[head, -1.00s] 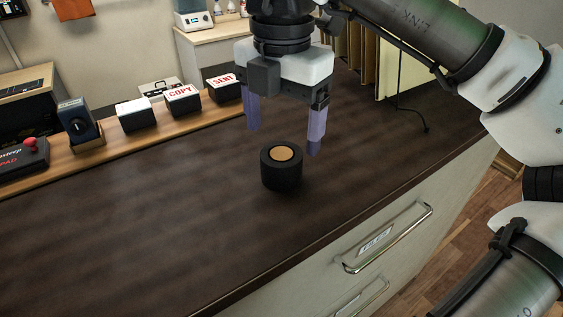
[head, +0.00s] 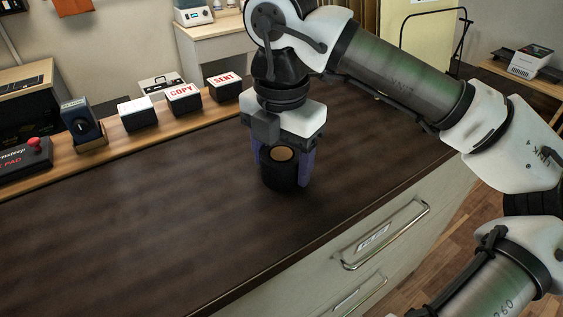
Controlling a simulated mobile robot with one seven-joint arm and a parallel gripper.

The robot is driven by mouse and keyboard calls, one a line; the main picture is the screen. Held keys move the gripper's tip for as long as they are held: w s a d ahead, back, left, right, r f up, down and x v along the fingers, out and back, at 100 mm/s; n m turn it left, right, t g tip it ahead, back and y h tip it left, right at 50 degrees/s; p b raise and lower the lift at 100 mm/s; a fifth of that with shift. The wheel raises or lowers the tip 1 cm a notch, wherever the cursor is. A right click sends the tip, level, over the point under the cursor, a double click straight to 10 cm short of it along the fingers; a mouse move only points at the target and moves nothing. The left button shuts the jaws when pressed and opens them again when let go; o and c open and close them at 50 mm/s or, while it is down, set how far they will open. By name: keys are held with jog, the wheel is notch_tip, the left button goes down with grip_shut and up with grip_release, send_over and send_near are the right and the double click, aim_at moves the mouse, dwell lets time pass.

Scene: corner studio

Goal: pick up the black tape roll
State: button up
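The black tape roll (head: 283,178) stands upright on the dark countertop, with a tan round core on top. My gripper (head: 284,170) is lowered over it, pointing down. Its purple-blue fingers are at the roll's left and right sides, and the palm is a little above its top. The fingers look very close to the roll's sides. I cannot tell whether they press on it or a thin gap is left. The roll rests on the counter. The left finger is partly hidden behind the roll.
A wooden ledge (head: 103,157) along the back holds several stamp blocks, such as COPY (head: 184,99) and SENT (head: 224,87), a dark blue device (head: 80,122) and a pad with a red knob (head: 27,156). The counter's front and left are clear. Drawers (head: 384,240) lie below its front edge.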

jog(key=c, duration=0.7)
jog(key=shift+r, duration=0.1)
